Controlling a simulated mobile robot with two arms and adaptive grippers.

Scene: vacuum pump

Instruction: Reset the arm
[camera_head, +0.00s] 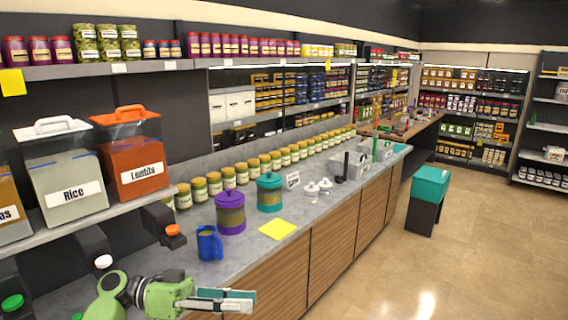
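My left arm comes in at the bottom left, and my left gripper (238,301) points to the right in front of the counter's front edge. Its fingers lie one above the other in this view, and I cannot tell whether they are open or shut. No object shows between them. My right gripper is not in view. No vacuum pump can be made out.
Rice (66,178) and lentil (130,156) bins stand at left. A teal-topped stool (428,188) stands on the open floor at right.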

